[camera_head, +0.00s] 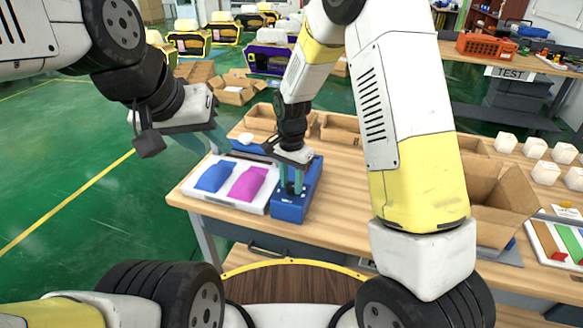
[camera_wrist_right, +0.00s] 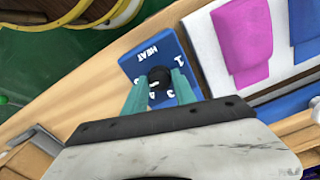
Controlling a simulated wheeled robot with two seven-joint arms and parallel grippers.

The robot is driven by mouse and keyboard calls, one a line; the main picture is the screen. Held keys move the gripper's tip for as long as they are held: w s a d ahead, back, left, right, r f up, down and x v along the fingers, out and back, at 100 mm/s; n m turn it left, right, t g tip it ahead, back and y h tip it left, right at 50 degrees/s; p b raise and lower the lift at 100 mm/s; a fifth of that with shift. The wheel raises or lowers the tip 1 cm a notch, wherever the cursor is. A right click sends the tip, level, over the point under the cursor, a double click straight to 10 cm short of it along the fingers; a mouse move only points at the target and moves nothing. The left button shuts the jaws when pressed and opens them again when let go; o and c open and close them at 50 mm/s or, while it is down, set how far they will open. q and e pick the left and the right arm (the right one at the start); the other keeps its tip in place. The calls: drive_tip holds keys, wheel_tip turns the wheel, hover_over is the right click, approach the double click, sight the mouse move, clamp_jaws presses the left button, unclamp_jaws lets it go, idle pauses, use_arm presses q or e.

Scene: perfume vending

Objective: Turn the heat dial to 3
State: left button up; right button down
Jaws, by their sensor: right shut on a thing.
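The blue heat box (camera_head: 292,211) stands at the front edge of the wooden table. In the right wrist view its face (camera_wrist_right: 150,52) shows the word HEAT and white numbers, with a 1 at the upper right and a 3 near the right finger. The round black dial (camera_wrist_right: 159,77) sits between the green fingertips of my right gripper (camera_wrist_right: 160,90), which is shut on it. In the head view this gripper (camera_head: 291,187) reaches down onto the box. My left gripper (camera_head: 205,135) hangs left of the table; its fingers are partly visible, and their opening is unclear.
A white tray (camera_head: 218,192) with a blue and a magenta shirt-shaped piece lies left of the box. An open cardboard box (camera_head: 500,195) and several white cubes (camera_head: 535,148) are on the right. Cardboard trays (camera_head: 340,128) line the table's back.

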drive_tip(key=n, duration=1.8)
drive_tip(key=shift+n, duration=0.4)
idle(0.4)
drive_tip(key=c, duration=1)
unclamp_jaws()
